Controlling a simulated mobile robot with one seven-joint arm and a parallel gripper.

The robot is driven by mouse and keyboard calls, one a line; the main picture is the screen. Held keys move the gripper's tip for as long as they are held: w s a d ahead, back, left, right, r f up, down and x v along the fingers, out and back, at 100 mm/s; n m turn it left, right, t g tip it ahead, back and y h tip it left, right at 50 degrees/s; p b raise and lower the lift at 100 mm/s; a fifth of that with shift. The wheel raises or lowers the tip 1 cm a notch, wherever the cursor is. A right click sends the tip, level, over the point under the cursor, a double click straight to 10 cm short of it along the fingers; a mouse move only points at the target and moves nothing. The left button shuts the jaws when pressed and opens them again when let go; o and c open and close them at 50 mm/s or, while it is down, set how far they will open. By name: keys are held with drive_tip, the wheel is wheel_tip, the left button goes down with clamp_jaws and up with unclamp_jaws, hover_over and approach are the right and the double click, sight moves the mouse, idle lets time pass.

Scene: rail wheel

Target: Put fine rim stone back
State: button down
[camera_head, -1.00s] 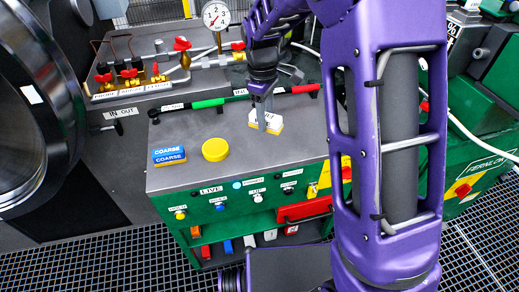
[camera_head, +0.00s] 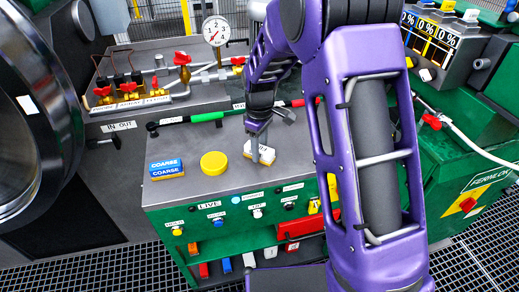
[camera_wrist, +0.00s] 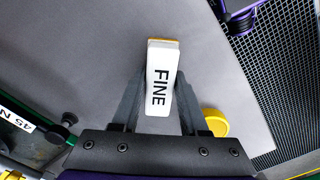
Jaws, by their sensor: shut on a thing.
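The fine stone is a white block with a yellow layer beneath, marked FINE in the wrist view (camera_wrist: 161,75). In the head view the fine stone (camera_head: 262,152) is at the right part of the grey bench top (camera_head: 225,135), partly hidden by my gripper. My gripper (camera_head: 257,150) points down and is shut on the stone, one finger on each long side in the wrist view (camera_wrist: 158,100). The stone is at or very close to the bench top; I cannot tell whether it touches. The blue coarse stone (camera_head: 167,168) lies at the bench's left.
A yellow round disc (camera_head: 214,163) sits between the two stones. Red valves and a pressure gauge (camera_head: 215,30) stand behind. A green and red bar (camera_head: 206,117) runs along the back edge. Buttons and a red drawer (camera_head: 307,224) are on the front. Clear bench surface lies left of the gripper.

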drive_tip(key=shift+c, duration=2.2)
unclamp_jaws()
drive_tip(key=shift+r, duration=0.1)
wheel_tip(320, 180, up, 12)
drive_tip(key=p, duration=0.2)
